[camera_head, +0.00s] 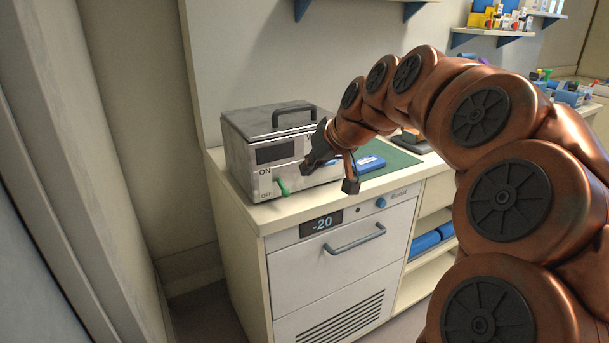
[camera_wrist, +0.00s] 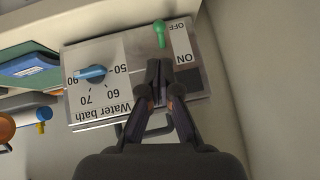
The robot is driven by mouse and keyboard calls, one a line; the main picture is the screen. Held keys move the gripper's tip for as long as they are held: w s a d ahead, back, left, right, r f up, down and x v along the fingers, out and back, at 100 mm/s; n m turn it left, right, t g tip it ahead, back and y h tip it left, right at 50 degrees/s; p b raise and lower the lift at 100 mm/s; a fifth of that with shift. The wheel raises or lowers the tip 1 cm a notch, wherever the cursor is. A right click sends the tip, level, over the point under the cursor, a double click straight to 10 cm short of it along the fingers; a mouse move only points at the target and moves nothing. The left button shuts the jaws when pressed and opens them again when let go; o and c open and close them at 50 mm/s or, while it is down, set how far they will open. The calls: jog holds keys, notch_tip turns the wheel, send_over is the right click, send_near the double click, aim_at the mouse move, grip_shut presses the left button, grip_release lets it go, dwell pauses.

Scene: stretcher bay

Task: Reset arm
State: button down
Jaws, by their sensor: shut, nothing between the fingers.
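My gripper (camera_head: 330,172) hangs in front of the right part of a grey metal water bath (camera_head: 238,157) on the counter. In the wrist view its two fingers (camera_wrist: 159,72) are together with nothing between them. They point at the front panel (camera_wrist: 117,52), which appears upside down. The green switch lever (camera_wrist: 160,33) is beyond the fingertips, with its tip by OFF. The lever also shows low on the panel in the head view (camera_head: 283,186). A blue dial (camera_wrist: 91,73) with a temperature scale is left of the fingers. I cannot tell whether the fingers touch the panel.
The lid handle (camera_head: 293,115) stands up on the bath. A blue box (camera_head: 370,163) lies on a green mat (camera_head: 396,159) right of it. Below is a cabinet with a drawer handle (camera_head: 355,239) and a -20 display (camera_head: 321,223). A wall closes the left side; shelves hang above.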

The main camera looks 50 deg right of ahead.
jog(key=shift+s+r, duration=0.25)
jog(key=shift+s, duration=0.2)
jog(key=s+a+f+n+g+y, duration=0.15)
jog(key=a+f, duration=0.25)
jog(key=a, duration=0.4)
jog(key=a+f+n+g, duration=0.1)
jog(key=a+f+g, duration=0.1)
jog(key=a+f, duration=0.35)
jog(key=a+f+n+g+y, duration=0.1)
jog(key=a+f+g, duration=0.15)
jog(key=a, duration=0.65)
jog(key=s+a+f+g+h, duration=0.1)
jog(key=s+a+f+g, duration=0.15)
jog(key=s, duration=0.35)
jog(key=s+a+f+n+g, duration=0.1)
jog(key=s+a+f, duration=0.2)
jog(key=s+f, duration=0.15)
jog(key=s+a+f+g+h, duration=0.1)
jog(key=s+a+f+g, duration=0.15)
jog(key=s, duration=0.35)
notch_tip(320, 180, up, 16)
jog(key=t+p, duration=0.1)
jog(key=p, duration=1.4)
jog(key=shift+a+t, duration=0.3)
jog(key=shift+t, duration=0.1)
jog(key=shift+w+y, duration=0.1)
jog(key=shift+y, duration=0.15)
